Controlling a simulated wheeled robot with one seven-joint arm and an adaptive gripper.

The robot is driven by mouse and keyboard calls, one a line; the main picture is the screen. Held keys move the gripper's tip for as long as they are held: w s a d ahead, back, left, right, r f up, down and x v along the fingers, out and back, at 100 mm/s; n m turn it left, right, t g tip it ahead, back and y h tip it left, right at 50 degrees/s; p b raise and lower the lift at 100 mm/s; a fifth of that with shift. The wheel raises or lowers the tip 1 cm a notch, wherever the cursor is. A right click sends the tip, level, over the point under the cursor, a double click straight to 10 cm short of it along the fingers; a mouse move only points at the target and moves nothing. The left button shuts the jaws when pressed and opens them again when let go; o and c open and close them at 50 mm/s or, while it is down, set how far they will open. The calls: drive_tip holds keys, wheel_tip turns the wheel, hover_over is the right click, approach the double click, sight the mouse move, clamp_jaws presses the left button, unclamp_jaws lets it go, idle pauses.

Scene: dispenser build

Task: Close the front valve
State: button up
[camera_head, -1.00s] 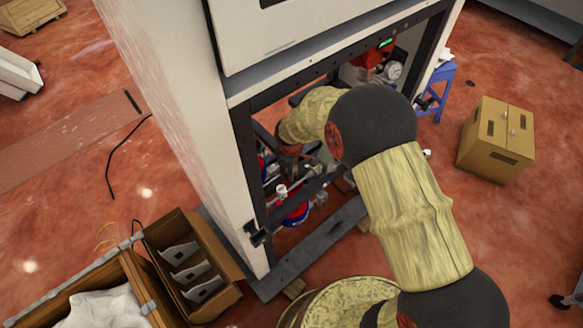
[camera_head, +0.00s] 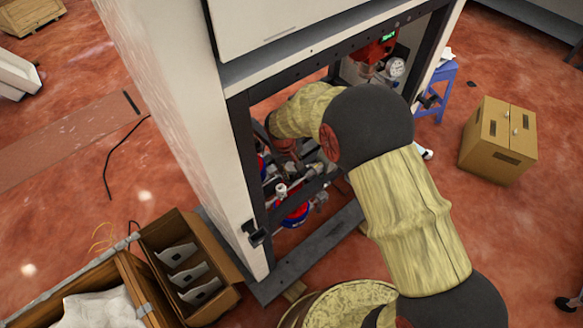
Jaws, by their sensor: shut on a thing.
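My arm reaches into the open lower bay of the white cabinet (camera_head: 235,75). My gripper (camera_head: 300,172) is a dark shape low inside the bay, partly hidden by my wrist and the frame. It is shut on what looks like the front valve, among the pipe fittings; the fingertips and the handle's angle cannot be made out. Blue and red valve parts (camera_head: 296,214) show just below it, with a pale fitting (camera_head: 281,189) to their left.
The cabinet's dark frame post (camera_head: 243,150) and bottom rail (camera_head: 310,256) border the opening. A red device with a gauge (camera_head: 396,67) is deeper inside. A blue stool (camera_head: 437,90) and a cardboard box (camera_head: 498,140) stand right.

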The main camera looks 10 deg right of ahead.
drive_tip(key=shift+w+r+m, duration=0.1)
drive_tip(key=shift+w+m, duration=0.05)
drive_tip(key=shift+m, duration=0.25)
drive_tip(key=shift+m+h+b, duration=0.3)
drive_tip(key=shift+m+b, duration=0.15)
drive_tip(key=shift+m, duration=1.15)
drive_tip(key=shift+m+g, duration=0.3)
drive_tip(key=shift+m, duration=1.4)
drive_tip(key=shift+m+g, duration=0.5)
drive_tip(key=shift+m, duration=0.9)
